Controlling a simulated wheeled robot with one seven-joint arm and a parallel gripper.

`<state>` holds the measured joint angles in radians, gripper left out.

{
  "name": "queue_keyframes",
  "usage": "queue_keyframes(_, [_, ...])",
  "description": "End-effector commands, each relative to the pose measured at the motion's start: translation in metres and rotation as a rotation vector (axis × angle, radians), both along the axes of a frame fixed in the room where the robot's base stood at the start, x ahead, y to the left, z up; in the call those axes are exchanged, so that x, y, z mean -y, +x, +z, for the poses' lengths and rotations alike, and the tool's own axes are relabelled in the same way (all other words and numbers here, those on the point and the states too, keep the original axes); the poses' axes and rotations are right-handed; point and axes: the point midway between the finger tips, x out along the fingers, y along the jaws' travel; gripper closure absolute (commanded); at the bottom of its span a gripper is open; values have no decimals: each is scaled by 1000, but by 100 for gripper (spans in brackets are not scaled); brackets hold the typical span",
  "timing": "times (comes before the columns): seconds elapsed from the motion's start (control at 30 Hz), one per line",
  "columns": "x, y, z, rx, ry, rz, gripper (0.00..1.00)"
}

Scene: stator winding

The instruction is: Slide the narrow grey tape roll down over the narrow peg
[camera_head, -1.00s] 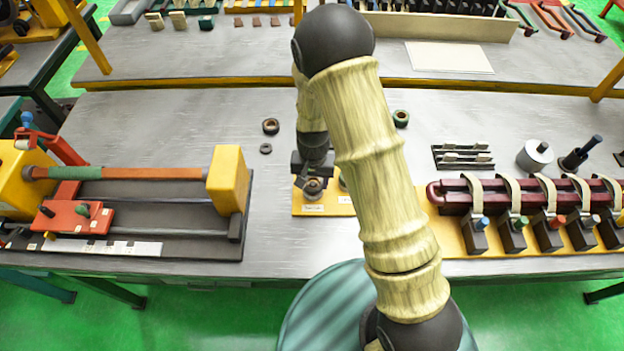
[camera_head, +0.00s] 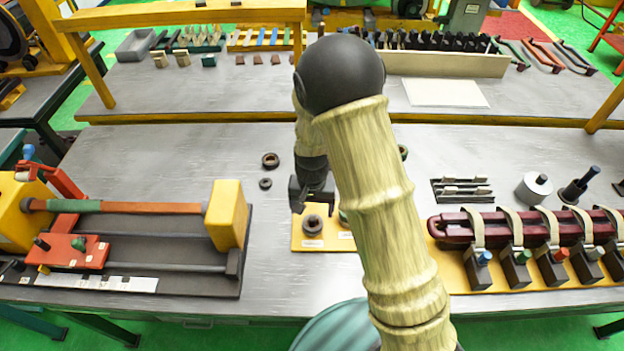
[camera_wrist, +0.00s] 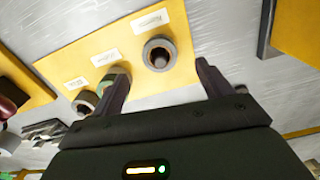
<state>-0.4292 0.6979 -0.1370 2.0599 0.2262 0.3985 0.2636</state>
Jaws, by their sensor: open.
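A grey tape roll (camera_wrist: 159,54) with a dark centre sits around a peg at one end of the yellow board (camera_wrist: 70,57). The peg's dark top (camera_wrist: 159,58) shows inside the ring. The same roll (camera_head: 313,227) shows at the board's left end in the head view, lying low behind its white label. My gripper (camera_head: 311,197) is just above and behind this roll. In the wrist view my gripper (camera_wrist: 162,72) is open and empty, with the roll visible beyond the gap between its fingertips. I cannot tell whether the roll touches the board.
A green roll (camera_wrist: 114,80) and another grey roll (camera_wrist: 85,102) stand on the board. Two loose rings (camera_head: 270,160) (camera_head: 265,183) lie behind it on the table. A yellow-ended winding fixture (camera_head: 228,213) is at left; a maroon coil rack (camera_head: 470,230) is at right.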

Motion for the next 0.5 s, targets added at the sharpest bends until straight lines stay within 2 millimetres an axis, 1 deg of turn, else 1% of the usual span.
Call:
queue_keyframes(0.03, [0,1,9,5,1,1,22])
queue_keyframes(0.27, [-1,1,52,7,2,2,22])
queue_keyframes(0.5, [-1,1,100,5,2,2,22])
